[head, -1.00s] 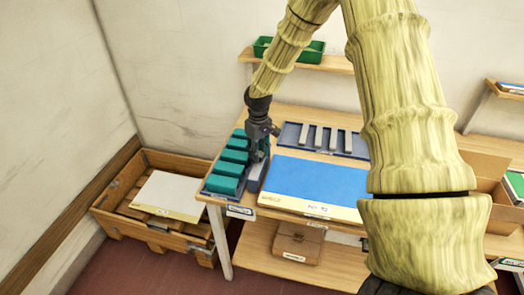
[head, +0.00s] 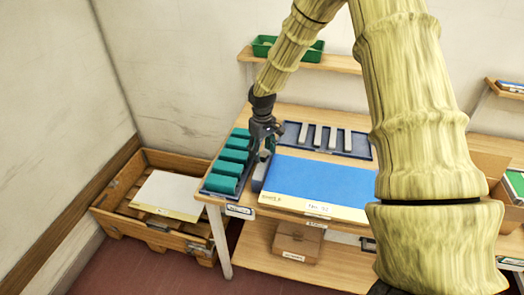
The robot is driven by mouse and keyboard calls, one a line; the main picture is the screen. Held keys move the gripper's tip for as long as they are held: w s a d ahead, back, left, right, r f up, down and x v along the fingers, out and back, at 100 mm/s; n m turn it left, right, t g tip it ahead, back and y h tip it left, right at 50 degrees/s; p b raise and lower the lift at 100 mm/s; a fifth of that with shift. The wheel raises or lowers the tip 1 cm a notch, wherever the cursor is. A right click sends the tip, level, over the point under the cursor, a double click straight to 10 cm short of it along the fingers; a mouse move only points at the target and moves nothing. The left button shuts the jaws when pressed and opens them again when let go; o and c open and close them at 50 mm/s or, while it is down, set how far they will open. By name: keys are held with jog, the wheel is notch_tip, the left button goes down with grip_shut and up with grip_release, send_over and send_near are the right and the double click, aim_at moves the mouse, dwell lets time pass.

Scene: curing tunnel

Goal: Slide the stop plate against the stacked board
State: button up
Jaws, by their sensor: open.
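The blue-topped board (head: 318,182) with a pale front strip lies flat on the table. A small grey-blue upright piece, which looks like the stop plate (head: 259,177), stands at the board's left edge. It seems very close to the board, but I cannot tell whether they touch. My gripper (head: 264,150) is open and points down just above and behind that piece. Its fingers hide part of the piece's far end.
A dark tray of teal blocks (head: 228,168) stands close on the left of the gripper. A tray of grey bars (head: 325,138) lies behind the board. A wooden crate (head: 150,220) with a pale board stands on the floor at left. Shelves hang on the wall.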

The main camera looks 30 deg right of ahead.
notch_tip(320, 180, up, 12)
dwell(0.6)
jog(key=shift+f, duration=0.15)
